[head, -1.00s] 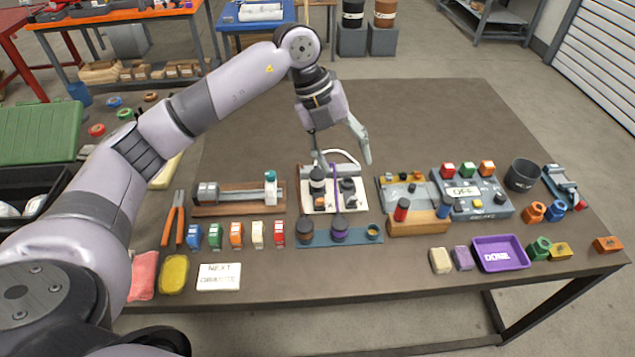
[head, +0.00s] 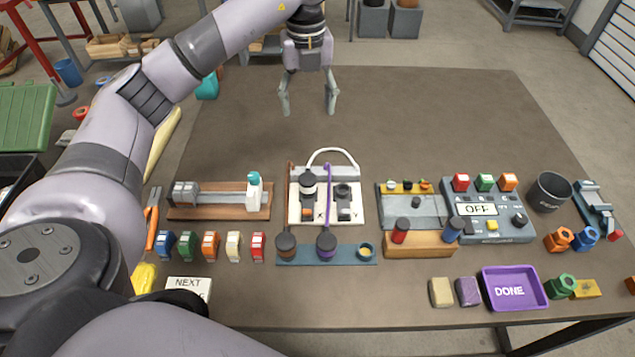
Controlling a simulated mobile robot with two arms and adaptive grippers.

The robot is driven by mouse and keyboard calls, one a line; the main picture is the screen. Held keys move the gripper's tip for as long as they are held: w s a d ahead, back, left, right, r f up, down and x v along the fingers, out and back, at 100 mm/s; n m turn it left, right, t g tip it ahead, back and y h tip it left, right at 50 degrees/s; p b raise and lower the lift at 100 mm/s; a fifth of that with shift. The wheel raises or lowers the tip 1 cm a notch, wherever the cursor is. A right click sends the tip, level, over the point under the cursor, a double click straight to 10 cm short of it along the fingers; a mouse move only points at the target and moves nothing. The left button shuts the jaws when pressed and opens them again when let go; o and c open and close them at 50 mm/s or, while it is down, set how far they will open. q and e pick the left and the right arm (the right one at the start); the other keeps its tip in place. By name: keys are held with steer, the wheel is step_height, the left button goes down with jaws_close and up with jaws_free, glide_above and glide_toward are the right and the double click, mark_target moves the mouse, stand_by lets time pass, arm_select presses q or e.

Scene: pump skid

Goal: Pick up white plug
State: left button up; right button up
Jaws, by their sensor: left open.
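The white plug (head: 308,181) appears to be the white-topped, dark-bodied piece upright in the left socket of the white socket board (head: 327,219). A white cord (head: 333,151) arches from it over the back of the board. My left gripper (head: 308,108) is open and empty, beyond the board, with its fingers pointing down and apart from the plug. A brown-corded plug (head: 286,244) and a purple-corded plug (head: 326,245) stand in the blue rack (head: 302,260) in front. My right gripper is not in view.
The rack's right hole (head: 366,251) looks empty. A wooden-based slide fixture (head: 219,200) stands left of the board, and a grey control box (head: 489,217) reading OFF stands to the right. A purple DONE tray (head: 514,289) is at the front right. The table's back half is clear.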

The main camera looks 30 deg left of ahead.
arm_select(q)
step_height(320, 180, down, 6)
steer(key=b, duration=0.5)
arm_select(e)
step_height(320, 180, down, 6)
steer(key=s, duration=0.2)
arm_select(q)
steer(key=p, duration=0.2)
glide_above(308, 177)
steer(key=f, duration=1.1)
steer(key=shift+w+d, duration=0.1)
steer(key=shift+w, duration=0.1)
steer(key=shift+f, duration=0.6)
steer(key=f, duration=0.1)
steer(key=f+p, duration=0.1)
steer(key=f, duration=0.2)
steer(key=shift+s+f+p, duration=0.15)
steer(key=shift+s+p, duration=0.2)
steer(key=shift+f, duration=0.4)
steer(key=shift+w, duration=0.1)
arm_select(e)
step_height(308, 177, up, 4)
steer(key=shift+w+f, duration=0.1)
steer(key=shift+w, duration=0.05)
arm_select(q)
steer(key=c, duration=1.4)
